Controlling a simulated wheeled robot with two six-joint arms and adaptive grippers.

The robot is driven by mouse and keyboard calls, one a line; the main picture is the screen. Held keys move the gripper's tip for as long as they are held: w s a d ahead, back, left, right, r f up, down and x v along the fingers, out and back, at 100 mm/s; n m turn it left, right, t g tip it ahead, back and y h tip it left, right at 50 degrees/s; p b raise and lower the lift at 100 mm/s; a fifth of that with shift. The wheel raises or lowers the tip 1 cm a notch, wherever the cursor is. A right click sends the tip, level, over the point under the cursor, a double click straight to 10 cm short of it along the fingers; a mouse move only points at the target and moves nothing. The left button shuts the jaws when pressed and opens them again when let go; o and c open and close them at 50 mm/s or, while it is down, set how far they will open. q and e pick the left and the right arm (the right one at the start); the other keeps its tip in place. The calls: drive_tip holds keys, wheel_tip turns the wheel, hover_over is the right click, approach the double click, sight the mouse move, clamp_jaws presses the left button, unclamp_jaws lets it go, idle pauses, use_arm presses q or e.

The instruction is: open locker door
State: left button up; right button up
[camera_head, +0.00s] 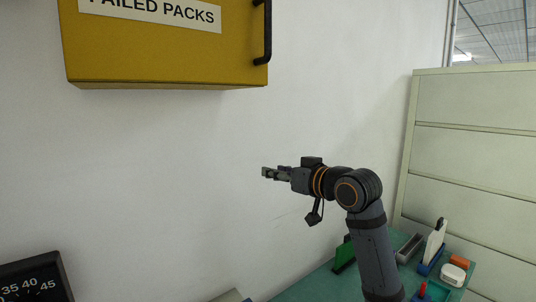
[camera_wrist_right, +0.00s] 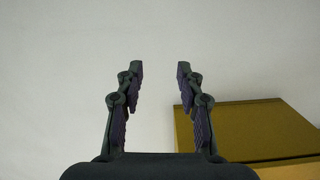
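A yellow locker (camera_head: 165,60) labelled "FAILED PACKS" hangs on the white wall at the upper left of the head view. Its front looks closed, and a black bar handle (camera_head: 267,35) runs along its right edge; the locker's top is cut off. My right gripper (camera_head: 265,172) is below and level with the handle's side, apart from the locker. In the right wrist view my right gripper (camera_wrist_right: 160,68) is open and empty, with the yellow locker (camera_wrist_right: 255,132) at the lower right, beyond the fingers. My left gripper is in neither view.
A green bench top (camera_head: 315,287) lies below, with a green block (camera_head: 345,255), a white and blue item (camera_head: 433,250) and several small parts. A cream panelled partition (camera_head: 470,150) stands at the right. Wall space around the gripper is clear.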

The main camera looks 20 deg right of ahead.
drive_tip(key=s+r+n+t+y, duration=0.1)
drive_tip(key=s+r+y, duration=0.15)
drive_tip(key=r, duration=0.75)
drive_tip(key=s+r+n+t+y, duration=0.1)
drive_tip(key=s+r+t, duration=0.15)
drive_tip(key=r, duration=0.75)
drive_tip(key=n+y, duration=0.1)
drive_tip(key=y, duration=0.1)
approach(270, 10)
drive_tip(key=p+x, duration=0.7)
drive_tip(key=x, duration=0.3)
drive_tip(key=shift+w+a, duration=0.1)
drive_tip(key=shift+w, duration=0.3)
drive_tip(key=shift+f, duration=0.1)
clamp_jaws()
drive_tip(key=shift+s, duration=0.1)
